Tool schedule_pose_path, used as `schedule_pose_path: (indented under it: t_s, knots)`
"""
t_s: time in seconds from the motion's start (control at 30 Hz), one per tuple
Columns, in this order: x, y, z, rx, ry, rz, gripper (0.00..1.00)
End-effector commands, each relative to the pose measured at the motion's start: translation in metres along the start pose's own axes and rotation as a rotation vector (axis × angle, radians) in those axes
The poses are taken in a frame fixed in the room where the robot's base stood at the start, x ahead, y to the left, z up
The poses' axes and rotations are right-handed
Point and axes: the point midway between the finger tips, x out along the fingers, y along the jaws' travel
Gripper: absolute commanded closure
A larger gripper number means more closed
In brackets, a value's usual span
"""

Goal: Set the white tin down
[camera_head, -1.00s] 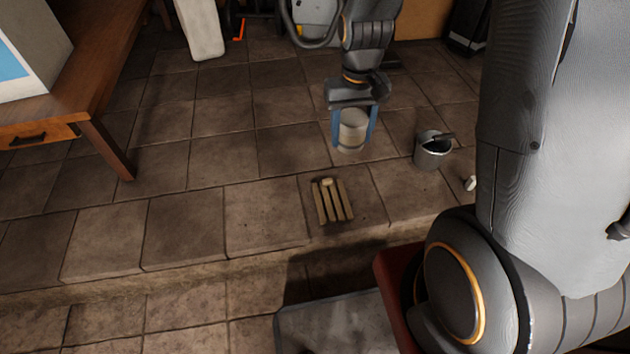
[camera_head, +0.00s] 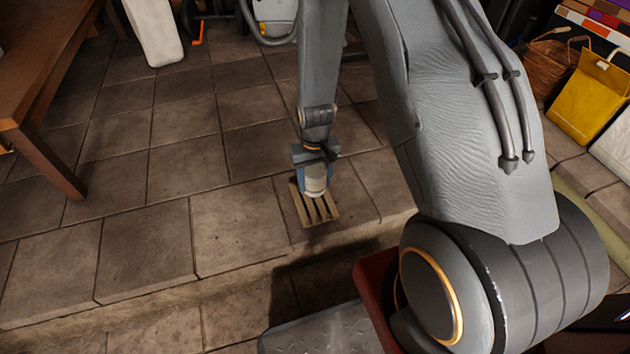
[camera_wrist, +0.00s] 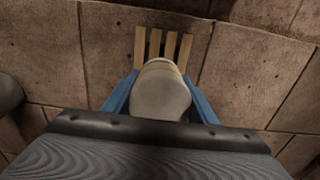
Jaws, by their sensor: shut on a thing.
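My gripper (camera_head: 315,182) is shut on the white tin (camera_head: 316,180), with a blue finger on each side of it. The tin also shows in the wrist view (camera_wrist: 160,92), held upright between the fingers. A slatted wooden rack (camera_head: 313,212) lies on the tiled ledge. In the head view the tin overlaps the back part of the rack. In the wrist view the rack's slats (camera_wrist: 162,45) stick out beyond the tin. I cannot tell whether the tin touches the rack.
The tiled ledge (camera_head: 150,235) is clear to the left of the rack, and its front edge drops to a lower step. A wooden table (camera_head: 40,80) stands at the left. A yellow bag (camera_head: 590,95) and a wicker basket (camera_head: 552,68) are at the far right. A rounded dark thing (camera_wrist: 8,92) shows at the wrist view's left edge.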

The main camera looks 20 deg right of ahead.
Motion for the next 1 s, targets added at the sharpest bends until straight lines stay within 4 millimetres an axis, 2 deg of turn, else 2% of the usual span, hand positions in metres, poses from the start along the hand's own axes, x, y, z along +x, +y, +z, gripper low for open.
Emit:
schedule_pose_path:
  t_s: [0.6,0.77,1.0]
  knots:
    - [0.059,0.000,-0.001,0.001,-0.001,0.000,0.81]
    - [0.066,0.000,0.000,0.001,0.000,0.000,0.81]
    - [0.066,0.000,0.000,0.000,0.000,0.000,0.81]
